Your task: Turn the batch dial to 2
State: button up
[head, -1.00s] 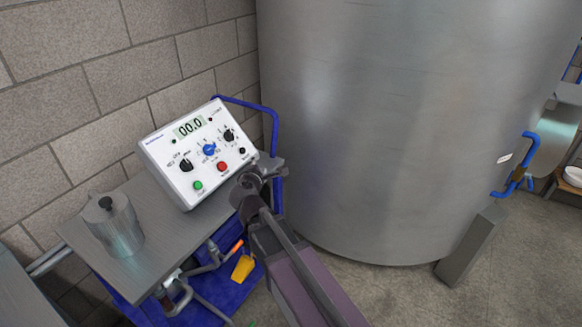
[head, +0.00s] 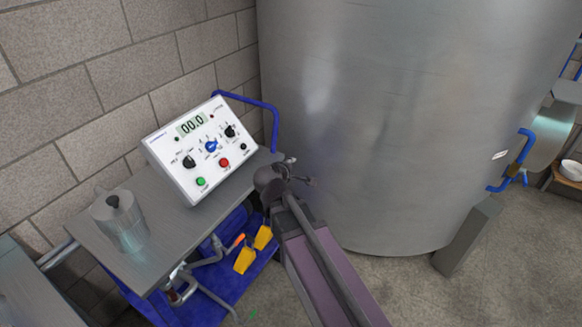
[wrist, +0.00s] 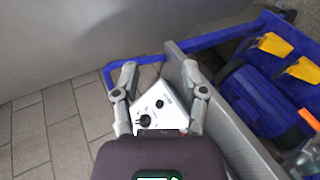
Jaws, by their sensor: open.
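The white control box (head: 173,143) stands on the grey cart top against the wall. Its display (head: 192,123) reads 00.0. Its face has a black dial (head: 189,161) at left, a blue dial (head: 211,146) in the middle and a black dial (head: 230,131) at right. Their labels are too small to read, so I cannot tell which is the batch dial. My gripper (head: 305,180) is right of the box, apart from it, beside the cart's edge. In the wrist view my gripper (wrist: 160,80) is open and empty, with part of the box (wrist: 145,99) showing beyond it between the fingers.
A blue handle rail (head: 274,125) rises behind the box. A large steel tank (head: 380,120) stands close to the right of my gripper. Yellow items (head: 245,260) are on the cart's blue lower shelf.

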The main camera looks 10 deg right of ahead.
jog(key=shift+d, duration=0.1)
jog(key=s+d+f+m+g+y, duration=0.2)
jog(key=s+d+f+m+g, duration=0.2)
jog(key=s, duration=0.4)
jog(key=s+d+f+m+g+y, duration=0.3)
jog(key=s+d+f+m+g, duration=0.1)
jog(key=s+m, duration=0.5)
jog(key=f+g, duration=0.1)
jog(key=g, duration=0.1)
jog(key=shift+f+g, duration=0.2)
jog(key=shift+g, duration=0.1)
jog(key=shift+s, duration=0.1)
